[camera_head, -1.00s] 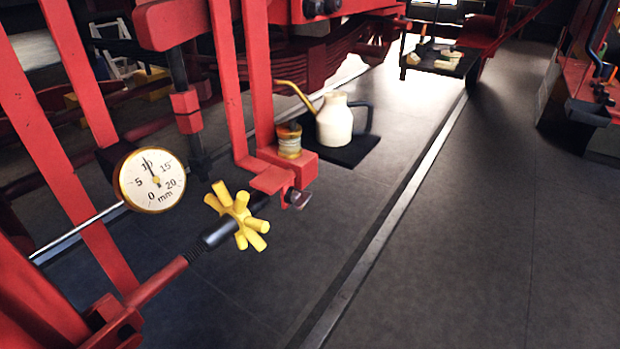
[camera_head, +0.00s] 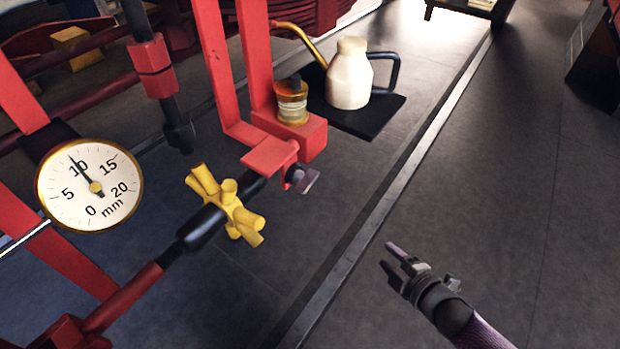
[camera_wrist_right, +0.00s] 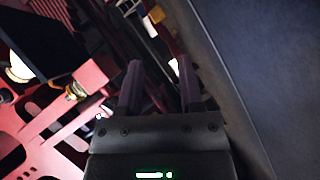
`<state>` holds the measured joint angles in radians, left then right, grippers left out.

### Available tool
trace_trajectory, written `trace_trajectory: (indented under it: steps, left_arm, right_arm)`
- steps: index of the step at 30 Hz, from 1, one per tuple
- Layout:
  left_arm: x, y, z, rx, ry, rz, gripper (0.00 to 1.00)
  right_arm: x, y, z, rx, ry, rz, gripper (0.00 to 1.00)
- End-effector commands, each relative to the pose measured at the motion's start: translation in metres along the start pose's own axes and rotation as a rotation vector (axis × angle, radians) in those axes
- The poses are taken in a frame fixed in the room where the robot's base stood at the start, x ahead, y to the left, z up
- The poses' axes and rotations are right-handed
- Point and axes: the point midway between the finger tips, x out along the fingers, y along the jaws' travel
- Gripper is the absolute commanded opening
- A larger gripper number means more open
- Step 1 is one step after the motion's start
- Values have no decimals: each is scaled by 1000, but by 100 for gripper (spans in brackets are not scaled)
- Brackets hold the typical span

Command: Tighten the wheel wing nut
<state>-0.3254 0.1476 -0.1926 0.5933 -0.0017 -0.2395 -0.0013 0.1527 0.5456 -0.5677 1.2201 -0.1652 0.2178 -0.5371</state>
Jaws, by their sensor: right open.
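A yellow spoked wheel nut (camera_head: 228,205) sits on a black sleeve at the end of a red rod, left of centre in the head view. A small grey-purple wing-shaped screw (camera_head: 302,179) sticks out of the red bracket (camera_head: 270,156) just right of it. A round dial gauge (camera_head: 90,187) marked in mm has its needle close to 10. My right gripper (camera_head: 388,259) is open and empty over the floor, right of and lower in the picture than the wheel nut, clearly apart from it. Its two spread fingers also show in the right wrist view (camera_wrist_right: 160,85). My left gripper is out of view.
A cream oil can (camera_head: 348,75) with a brass spout stands on a black mat (camera_head: 390,112). A brass-and-glass cup (camera_head: 291,102) sits on the red frame. Red upright bars stand at left.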

Motion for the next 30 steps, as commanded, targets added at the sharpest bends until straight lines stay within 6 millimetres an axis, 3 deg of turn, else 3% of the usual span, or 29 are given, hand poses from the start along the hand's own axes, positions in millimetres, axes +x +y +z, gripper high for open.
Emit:
trace_trajectory:
  steps: [1,3,6,10,16,21,30]
  left_arm:
    - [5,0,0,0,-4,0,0]
    - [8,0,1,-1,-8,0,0]
    - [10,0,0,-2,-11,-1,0]
    - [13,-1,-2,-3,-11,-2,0]
    - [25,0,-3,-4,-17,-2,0]
    - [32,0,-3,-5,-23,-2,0]
    - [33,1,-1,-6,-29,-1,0]
  right_arm:
    - [9,40,-23,-165,125,83,47]
    - [8,85,-64,-404,301,198,47]
    - [-4,116,-104,-627,463,309,47]
    - [-1,126,-124,-700,519,351,47]
    - [40,130,-150,-693,516,350,47]
    - [64,134,-165,-692,512,346,47]
    - [72,137,-172,-690,511,344,47]
